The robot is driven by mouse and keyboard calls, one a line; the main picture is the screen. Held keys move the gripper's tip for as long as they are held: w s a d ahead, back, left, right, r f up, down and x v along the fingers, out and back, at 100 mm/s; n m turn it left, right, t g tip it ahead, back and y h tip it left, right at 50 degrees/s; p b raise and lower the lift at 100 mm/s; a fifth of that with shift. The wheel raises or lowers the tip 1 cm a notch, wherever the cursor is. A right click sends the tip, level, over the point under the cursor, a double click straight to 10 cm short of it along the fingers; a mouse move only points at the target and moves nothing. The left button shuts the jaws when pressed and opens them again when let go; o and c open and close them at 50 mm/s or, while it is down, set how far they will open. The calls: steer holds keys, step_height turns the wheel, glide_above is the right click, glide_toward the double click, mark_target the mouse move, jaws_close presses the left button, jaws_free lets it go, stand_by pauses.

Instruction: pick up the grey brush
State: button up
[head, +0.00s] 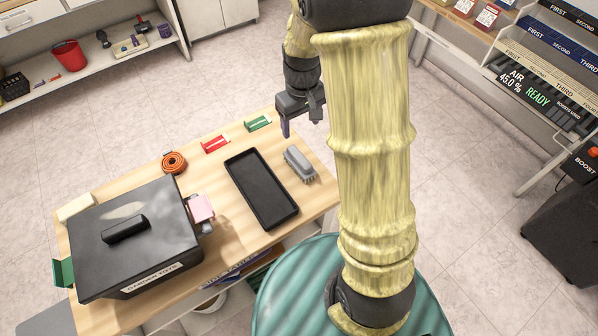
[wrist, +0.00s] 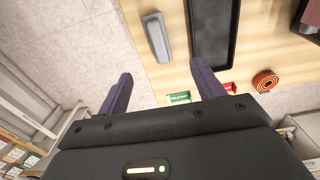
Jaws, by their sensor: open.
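The grey brush (head: 299,164) lies on the wooden table near its right edge, bristles facing down, just right of the black tray. In the wrist view the brush (wrist: 158,38) lies beyond my fingertips, its long grey back facing up. My gripper (head: 302,118) is open and empty, above the far right part of the table. In the wrist view the two purple fingers (wrist: 158,80) stand wide apart with nothing between them, and the brush is apart from both.
A black tray (head: 261,188) lies beside the brush. Green (head: 258,123) and red (head: 215,144) pieces and an orange coil (head: 174,162) line the far edge. A black lidded box (head: 135,250) fills the left side, with a pink item (head: 201,208) beside it.

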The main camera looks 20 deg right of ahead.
mark_target(299, 156)
steer(key=shift+w+f+n, duration=0.3)
steer(key=shift+w+f, duration=0.6)
step_height(299, 156, down, 12)
steer(key=shift+f, duration=0.15)
steer(key=shift+f+p, duration=0.6)
steer(key=shift+f, duration=2)
